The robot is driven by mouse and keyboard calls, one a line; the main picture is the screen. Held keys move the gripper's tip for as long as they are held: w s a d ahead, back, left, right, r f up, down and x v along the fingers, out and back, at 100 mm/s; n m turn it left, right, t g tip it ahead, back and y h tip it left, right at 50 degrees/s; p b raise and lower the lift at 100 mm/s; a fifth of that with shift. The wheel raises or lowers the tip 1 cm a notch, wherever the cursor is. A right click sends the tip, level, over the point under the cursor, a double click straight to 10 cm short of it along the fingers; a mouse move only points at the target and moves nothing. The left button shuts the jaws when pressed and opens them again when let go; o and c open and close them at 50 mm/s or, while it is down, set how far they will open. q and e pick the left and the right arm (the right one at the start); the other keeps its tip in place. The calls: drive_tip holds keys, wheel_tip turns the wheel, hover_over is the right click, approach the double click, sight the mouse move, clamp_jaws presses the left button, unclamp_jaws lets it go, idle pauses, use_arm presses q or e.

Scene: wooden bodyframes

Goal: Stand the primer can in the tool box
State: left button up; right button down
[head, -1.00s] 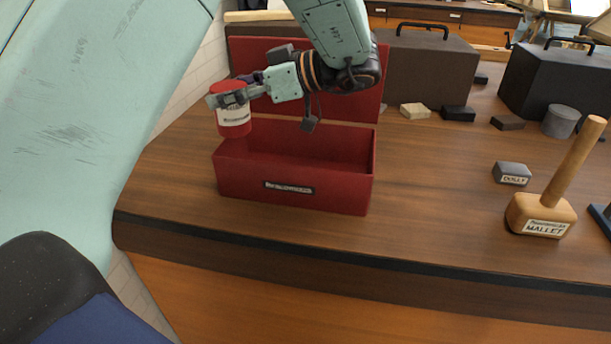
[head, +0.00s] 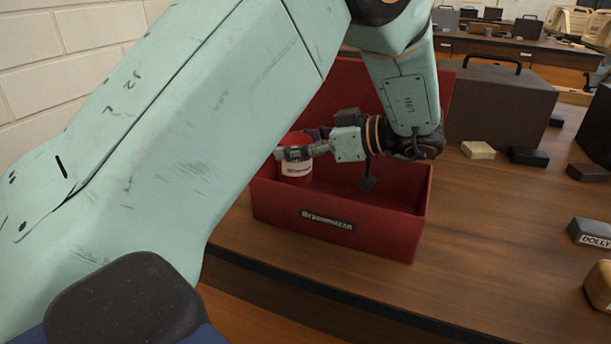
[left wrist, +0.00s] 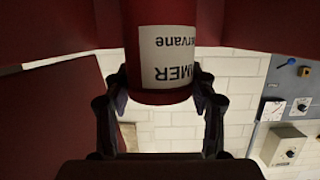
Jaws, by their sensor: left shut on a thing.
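The primer can (head: 297,170) is red with a white label and stands about upright at the left end of the red tool box (head: 340,228). Its base is at about the height of the front wall's rim; I cannot tell whether it touches the floor of the box. My left gripper (head: 292,153) is shut around the can from the right. In the left wrist view the can (left wrist: 165,62) sits between both fingers, its label upside down. The tool box is open, its raised lid (head: 345,95) behind, partly hidden by my arm. My right gripper is not in view.
A dark case (head: 497,103) with a handle stands right of the box. Small blocks lie near it, including a pale one (head: 478,150). A dolly block (head: 590,233) and part of the mallet (head: 600,285) are at the right.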

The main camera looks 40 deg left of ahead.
sight(310, 166)
use_arm(q)
drive_tip(key=shift+w+f, duration=0.25)
drive_tip(key=shift+f, duration=0.85)
drive_tip(key=shift+s+d+f+b, duration=0.15)
drive_tip(key=shift+s+f+b, duration=0.15)
drive_tip(key=shift+f, duration=0.3)
drive_tip(key=shift+s+d+f+b, duration=0.1)
drive_tip(key=shift+s+f+b, duration=0.15)
drive_tip(key=shift+f, duration=0.35)
drive_tip(key=shift+w+a+f, duration=0.2)
drive_tip(key=shift+w+f, duration=0.05)
drive_tip(key=shift+w, duration=0.15)
drive_tip(key=o, duration=1)
drive_tip(key=shift+w+f, duration=0.1)
drive_tip(key=o, duration=0.4)
drive_tip(key=shift+s+d+r, duration=0.15)
drive_tip(key=shift+s+r, duration=0.15)
drive_tip(key=shift+s, duration=0.05)
drive_tip(key=shift+w+f, duration=0.2)
drive_tip(key=shift+w, duration=0.05)
drive_tip(key=p+v, duration=0.1)
drive_tip(key=v, duration=0.6)
drive_tip(key=shift+s+d+r, duration=0.15)
drive_tip(key=shift+d, duration=0.05)
